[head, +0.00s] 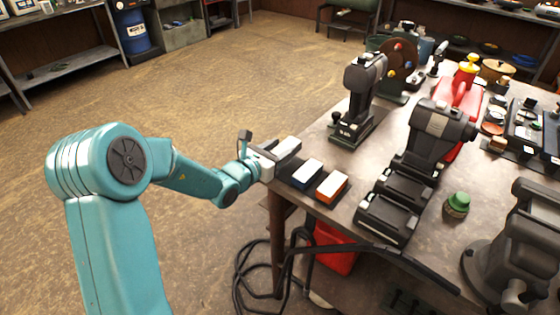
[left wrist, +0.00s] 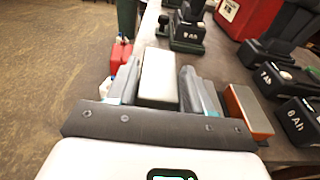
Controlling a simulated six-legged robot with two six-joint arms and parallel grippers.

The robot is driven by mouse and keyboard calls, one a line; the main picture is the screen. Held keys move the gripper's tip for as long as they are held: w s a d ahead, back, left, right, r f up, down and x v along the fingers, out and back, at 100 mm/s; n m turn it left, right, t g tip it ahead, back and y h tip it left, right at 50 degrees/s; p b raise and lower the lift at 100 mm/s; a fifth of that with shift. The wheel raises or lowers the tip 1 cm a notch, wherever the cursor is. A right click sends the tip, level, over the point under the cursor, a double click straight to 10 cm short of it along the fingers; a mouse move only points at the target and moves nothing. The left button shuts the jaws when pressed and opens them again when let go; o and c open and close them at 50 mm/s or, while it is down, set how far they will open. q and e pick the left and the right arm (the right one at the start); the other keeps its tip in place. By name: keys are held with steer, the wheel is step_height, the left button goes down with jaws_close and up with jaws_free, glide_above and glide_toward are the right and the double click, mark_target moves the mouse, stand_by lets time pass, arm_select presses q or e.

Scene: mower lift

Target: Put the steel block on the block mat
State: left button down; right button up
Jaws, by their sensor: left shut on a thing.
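My left gripper (head: 283,151) is at the near left corner of the workbench, shut on a block with a pale top. In the left wrist view, the steel block (left wrist: 159,72) stands out between the two fingers of my left gripper (left wrist: 160,90). A blue-sided block with a white top (head: 308,171) and an orange-sided block with a white top (head: 331,187) sit to its right. A dark mat (head: 285,174) shows partly beside them. I cannot tell whether the held block touches it. My right gripper is out of view.
Black battery units (head: 388,218) stand in a row to the right of the blocks. A dark tool on a base (head: 358,100) stands behind. A green-capped item (head: 457,203) is farther right. The workbench edge is close to the gripper, with open floor (head: 215,105) to the left.

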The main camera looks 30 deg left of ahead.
arm_select(q)
step_height(320, 180, down, 3)
steer(key=shift+s+f, duration=0.15)
steer(key=shift+f, duration=0.05)
steer(key=shift+a+f, duration=0.1)
steer(key=shift+f, duration=0.2)
steer(key=shift+c, duration=2.3)
jaws_free()
